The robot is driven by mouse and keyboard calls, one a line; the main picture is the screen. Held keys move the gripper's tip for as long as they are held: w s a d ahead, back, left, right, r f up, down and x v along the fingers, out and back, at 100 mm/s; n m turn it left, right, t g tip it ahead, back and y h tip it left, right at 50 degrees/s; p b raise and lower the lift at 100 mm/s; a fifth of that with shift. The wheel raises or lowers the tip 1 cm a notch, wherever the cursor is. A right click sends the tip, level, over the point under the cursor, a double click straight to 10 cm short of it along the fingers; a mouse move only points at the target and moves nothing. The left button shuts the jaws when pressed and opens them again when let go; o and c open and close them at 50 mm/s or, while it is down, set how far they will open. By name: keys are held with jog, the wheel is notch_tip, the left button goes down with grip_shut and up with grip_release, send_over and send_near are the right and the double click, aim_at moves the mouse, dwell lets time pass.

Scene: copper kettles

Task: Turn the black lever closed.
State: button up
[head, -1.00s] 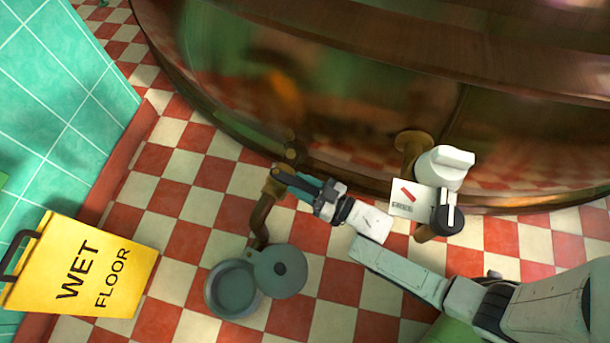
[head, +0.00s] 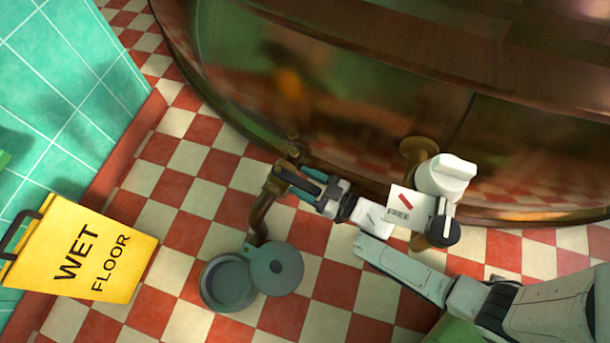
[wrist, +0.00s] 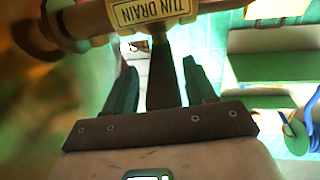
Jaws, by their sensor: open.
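The black lever (wrist: 165,82) shows in the wrist view as a dark bar. It runs from the pipe labelled TUN DRAIN (wrist: 130,16) toward my palm. My gripper (wrist: 158,68) is open, with one dark green finger on each side of the lever and a gap showing on both sides. In the head view my gripper (head: 306,180) reaches left to the brass drain pipe (head: 262,212) at the foot of the copper kettle (head: 330,110). There the lever is mostly hidden among the fingers, and its angle is hard to tell.
A yellow wet floor sign (head: 85,255) stands left.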

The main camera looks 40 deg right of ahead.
jog(key=shift+a, duration=0.1)
jog(key=p+v, duration=0.3)
jog(key=v, duration=0.7)
jog(key=shift+s, duration=0.4)
